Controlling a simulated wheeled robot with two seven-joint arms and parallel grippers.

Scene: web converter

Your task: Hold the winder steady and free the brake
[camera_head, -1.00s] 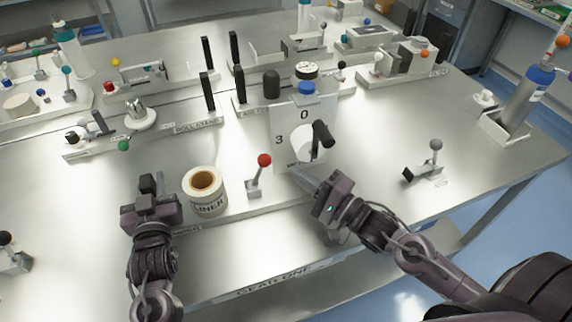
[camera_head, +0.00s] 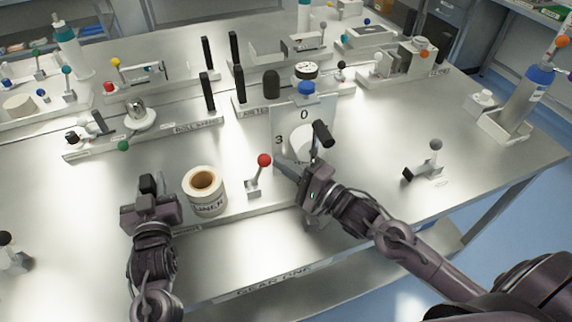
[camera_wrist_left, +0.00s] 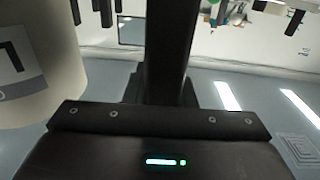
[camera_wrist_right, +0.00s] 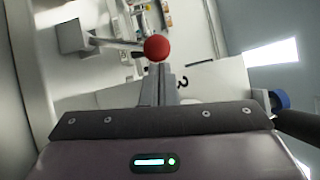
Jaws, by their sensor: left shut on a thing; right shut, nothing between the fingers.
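My left gripper (camera_head: 150,192) is shut on a dark upright post (camera_head: 148,182) left of the white liner roll (camera_head: 204,190); the post also fills the middle of the left wrist view (camera_wrist_left: 170,50). A lever with a red ball (camera_head: 264,160) leans up from a small grey block right of the roll. My right gripper (camera_head: 278,162) is shut and empty, its tips just right of the red ball. In the right wrist view the red ball (camera_wrist_right: 157,48) appears just beyond the closed fingertips (camera_wrist_right: 166,76); I cannot tell whether they touch. No label on the lever is readable.
A white dial panel (camera_head: 303,117) with a black crank handle (camera_head: 323,134) stands just behind my right gripper. A grey-ball lever (camera_head: 436,146) stands to the right. Other stations fill the back of the table.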

